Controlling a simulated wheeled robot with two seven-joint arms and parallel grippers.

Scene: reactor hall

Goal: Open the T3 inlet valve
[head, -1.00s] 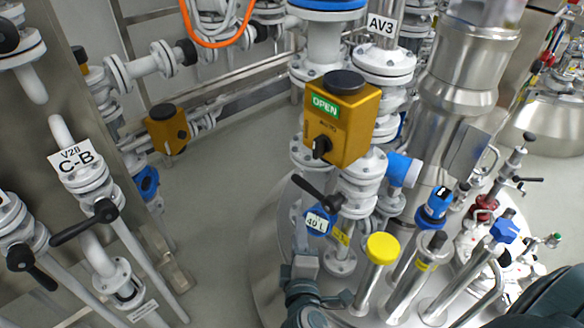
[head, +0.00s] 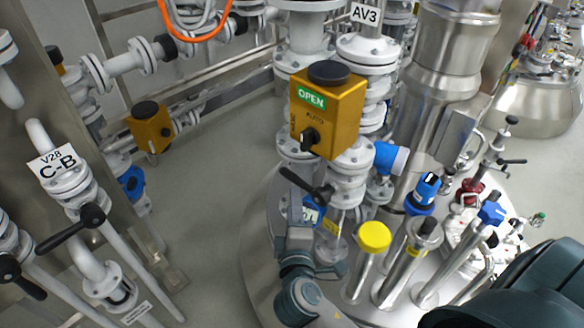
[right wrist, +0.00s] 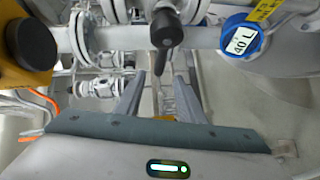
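In the right wrist view, the black handle (right wrist: 165,38) points down toward the space between the two grey fingers of my open right gripper (right wrist: 160,82). Its end is at about fingertip level; contact cannot be told. The fingers are not closed on it. My left gripper is not in view.
The yellow-capped pipe (head: 373,238) and several steel stubs stand right of my wrist. The V28 C-B valve (head: 68,180) is at left. Grey floor (head: 215,210) between is clear.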

